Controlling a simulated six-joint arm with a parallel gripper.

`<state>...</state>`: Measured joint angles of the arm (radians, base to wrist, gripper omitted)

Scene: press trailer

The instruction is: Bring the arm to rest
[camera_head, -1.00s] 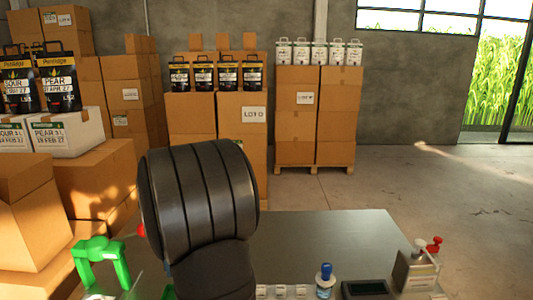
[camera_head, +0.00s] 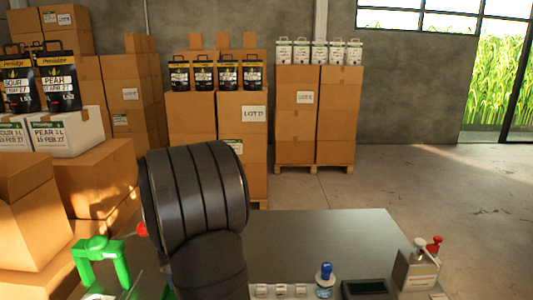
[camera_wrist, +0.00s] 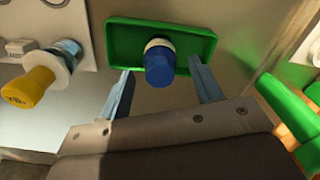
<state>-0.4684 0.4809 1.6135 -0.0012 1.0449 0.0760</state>
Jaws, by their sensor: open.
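My gripper (camera_wrist: 160,66) shows in the wrist view with its two pale blue-grey fingers spread apart. A blue knob with a pale collar (camera_wrist: 159,66) stands on a green tray (camera_wrist: 118,38) and appears between the fingertips. I cannot tell how far above it the fingers are, and nothing is visibly gripped. In the head view my dark arm rises in the middle, and my gripper is hidden there.
In the wrist view a yellow-handled piece (camera_wrist: 30,88) lies left and a green frame (camera_wrist: 288,105) right. In the head view the metal table (camera_head: 320,235) bears a blue-topped piece (camera_head: 325,278), a dispenser box (camera_head: 416,270) and a green frame (camera_head: 100,258). Cartons (camera_head: 85,185) stand left.

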